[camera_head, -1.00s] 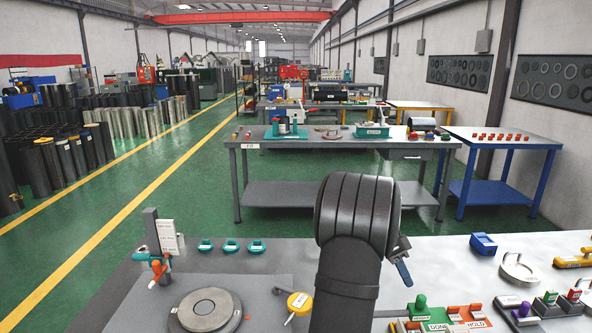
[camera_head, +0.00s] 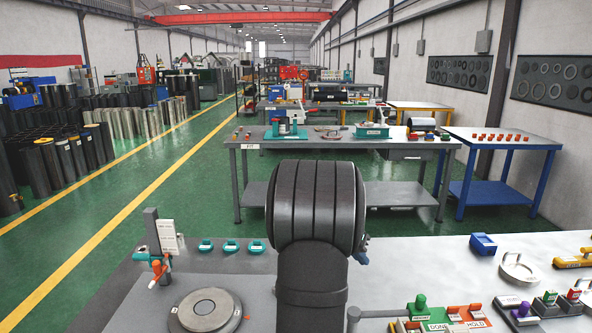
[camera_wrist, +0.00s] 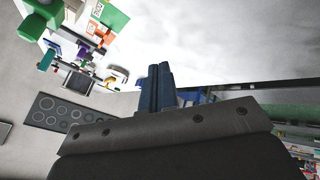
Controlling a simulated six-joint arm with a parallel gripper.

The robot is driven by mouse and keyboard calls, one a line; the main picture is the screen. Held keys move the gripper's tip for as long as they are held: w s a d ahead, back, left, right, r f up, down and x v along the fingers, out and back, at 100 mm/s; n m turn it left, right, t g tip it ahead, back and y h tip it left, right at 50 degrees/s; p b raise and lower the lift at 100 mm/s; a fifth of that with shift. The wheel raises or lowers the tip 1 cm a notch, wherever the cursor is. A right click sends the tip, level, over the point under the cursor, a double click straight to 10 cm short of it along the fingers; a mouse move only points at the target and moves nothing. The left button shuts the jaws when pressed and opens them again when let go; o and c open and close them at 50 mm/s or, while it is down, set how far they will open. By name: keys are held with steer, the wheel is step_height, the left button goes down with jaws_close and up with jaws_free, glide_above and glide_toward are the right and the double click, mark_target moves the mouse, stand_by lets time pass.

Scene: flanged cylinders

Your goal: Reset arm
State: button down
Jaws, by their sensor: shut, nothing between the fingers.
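My gripper (camera_wrist: 158,88) shows in the wrist view as two dark blue fingers pressed side by side, shut and empty. In the head view my arm stands in front of the workbench, and its thick dark ribbed joint hides most of the gripper; only a small blue part shows at the joint's right side. Below the joint, my arm covers the middle of the bench. The grey workbench top (camera_head: 420,270) lies around it. A flanged cylinder part (camera_head: 205,310) sits on a plate at the front left, apart from my arm.
A gauge stand (camera_head: 155,240) rises at the left. Several teal pieces (camera_head: 231,246) lie along the back edge. Green and orange DONE and HOLD blocks (camera_head: 450,318), a blue box (camera_head: 484,243) and a handled metal disc (camera_head: 518,268) are at the right.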

steer(key=a+r, duration=0.4)
steer(key=a, duration=0.1)
steer(key=shift+w+a+r, duration=0.2)
steer(key=shift+a+r, duration=0.05)
steer(key=shift+a, duration=0.05)
steer(key=s+d+x, duration=0.1)
steer(key=x, duration=0.6)
steer(key=s+d+m+g+y, duration=0.1)
steer(key=s+d+m+g, duration=0.4)
steer(key=s+d+m, duration=0.4)
steer(key=shift+s+d+r+m+g, duration=0.3)
steer(key=shift+d+r+g, duration=0.15)
steer(key=shift+d, duration=0.25)
